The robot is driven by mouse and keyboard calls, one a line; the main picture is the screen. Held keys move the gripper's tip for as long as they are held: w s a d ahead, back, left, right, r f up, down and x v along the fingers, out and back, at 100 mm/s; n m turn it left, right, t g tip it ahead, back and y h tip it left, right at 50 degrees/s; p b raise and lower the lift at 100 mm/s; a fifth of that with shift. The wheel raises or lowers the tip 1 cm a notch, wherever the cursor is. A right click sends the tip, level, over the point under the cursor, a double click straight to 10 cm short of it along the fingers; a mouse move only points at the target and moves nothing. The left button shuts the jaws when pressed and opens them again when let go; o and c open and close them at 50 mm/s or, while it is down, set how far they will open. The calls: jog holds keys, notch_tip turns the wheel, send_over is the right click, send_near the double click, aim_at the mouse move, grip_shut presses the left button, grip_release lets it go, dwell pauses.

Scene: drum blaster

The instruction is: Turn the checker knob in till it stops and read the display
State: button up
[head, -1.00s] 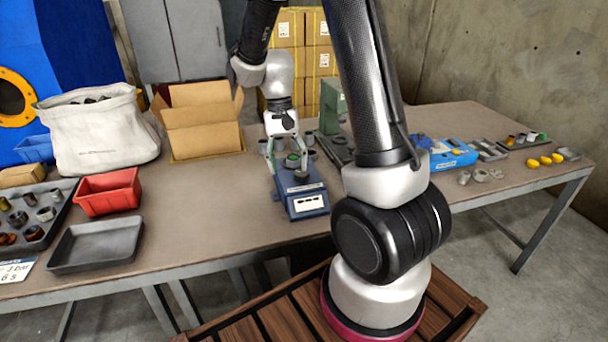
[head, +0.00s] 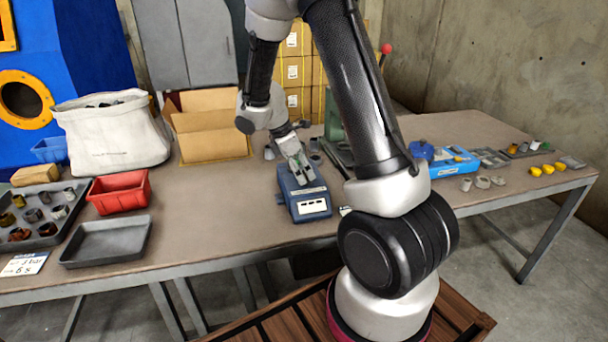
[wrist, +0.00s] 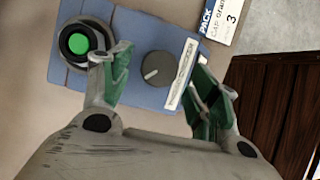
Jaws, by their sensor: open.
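The blue checker (head: 309,205) stands on the table near its front edge, with a white label or display panel on its front face. In the wrist view the checker (wrist: 140,88) shows its grey round knob (wrist: 158,68) with a pointer line. To the left of the knob is a dark round seat holding a green disc (wrist: 79,43). My gripper (wrist: 163,95) is open, its green-padded fingers spread on either side of the knob and not touching it. In the head view my gripper (head: 303,172) is above the checker and hides its top. No display reading is legible.
A white card (wrist: 221,18) reading "PACK" and "3" lies beside the checker. A red bin (head: 120,192), a grey tray (head: 106,243) and a white sack (head: 115,135) stand at left. A blue box (head: 450,163) stands at right. Bare table lies left of the checker.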

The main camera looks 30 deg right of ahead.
jog(key=shift+x, duration=1.15)
jog(key=c, duration=1)
jog(key=shift+m, duration=0.3)
jog(key=m, duration=0.2)
jog(key=m+g, duration=0.1)
jog(key=m, duration=0.1)
jog(key=shift+w+y, duration=0.2)
jog(key=shift+y, duration=0.2)
jog(key=shift+d+m+g+y, duration=0.1)
jog(key=shift+m+g+y, duration=0.5)
jog(key=shift+m, duration=1.3)
jog(key=o, duration=1)
